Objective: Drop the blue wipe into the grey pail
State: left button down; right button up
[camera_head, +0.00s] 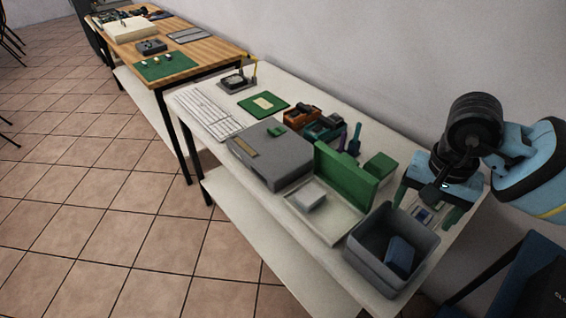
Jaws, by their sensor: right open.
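The grey pail (365,262) is an open square bin at the near right end of the white table. The blue wipe (400,256) is inside the pail, low against its right inner side. It looks like a small folded blue piece. My right gripper (427,210) is just behind the pail, at its far right side, with its fingers apart and nothing between them. It is clear of the wipe. My left gripper is not in view.
Left of the pail are a pale tray (325,222) with a white block and an upright green panel (345,175). A grey case (270,160), keyboard (210,115), green board (263,103) and tools lie farther along. A wooden table (200,45) stands beyond.

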notch_tip(320, 180, up, 5)
jog(key=shift+f, duration=0.2)
dwell(0.6)
